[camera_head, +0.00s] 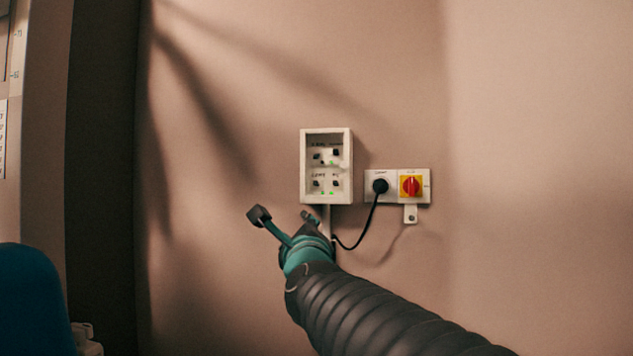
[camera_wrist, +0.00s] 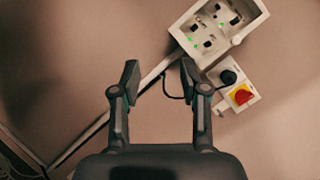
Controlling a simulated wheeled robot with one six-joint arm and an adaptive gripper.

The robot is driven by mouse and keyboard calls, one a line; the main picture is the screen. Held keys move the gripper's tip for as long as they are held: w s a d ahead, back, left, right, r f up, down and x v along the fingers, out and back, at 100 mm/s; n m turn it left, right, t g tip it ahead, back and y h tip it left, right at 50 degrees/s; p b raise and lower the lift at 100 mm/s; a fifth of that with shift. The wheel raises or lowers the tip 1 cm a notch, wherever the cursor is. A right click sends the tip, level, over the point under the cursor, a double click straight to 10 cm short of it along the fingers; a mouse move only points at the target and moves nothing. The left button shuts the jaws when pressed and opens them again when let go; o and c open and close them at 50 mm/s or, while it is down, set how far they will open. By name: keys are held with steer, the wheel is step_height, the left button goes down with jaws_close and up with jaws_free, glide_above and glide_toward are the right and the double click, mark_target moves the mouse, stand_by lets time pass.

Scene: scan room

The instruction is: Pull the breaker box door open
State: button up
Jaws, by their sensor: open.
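The breaker box (camera_head: 326,133) is a small white box on the wall, with dark switches and small green lights inside its frame. It also shows tilted at the upper right of the wrist view (camera_wrist: 259,17). I cannot tell whether a clear door covers its front. A small light-coloured tab (camera_wrist: 236,40) shows near its lower right side in the wrist view. My gripper (camera_head: 285,216) is open and empty, below and left of the box in the head view. In the wrist view its fingers (camera_wrist: 160,75) stand apart, with the box beyond the right finger.
A socket plate with a black plug (camera_head: 380,186) and a red rotary switch on yellow (camera_head: 411,187) sit right of the box. A black cable (camera_head: 367,226) hangs from the plug. A pale conduit (camera_wrist: 97,124) runs along the wall. A blue rounded object (camera_head: 30,305) stands lower left.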

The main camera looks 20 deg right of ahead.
mark_target(344, 165)
steer(key=w+d+r+m+g+h, duration=0.1)
steer(key=d+r+m+h, duration=0.7)
steer(key=m, duration=0.6)
steer(key=shift+m+h, duration=0.3)
steer(key=shift+h, duration=0.1)
steer(key=p+x, duration=0.1)
steer(key=x, duration=0.3)
steer(key=p+x, duration=0.1)
steer(key=x, duration=0.3)
steer(key=p+x, duration=0.2)
steer(key=x, duration=0.3)
steer(key=shift+w+f, duration=0.2)
steer(key=shift+w, duration=0.05)
jaws_close()
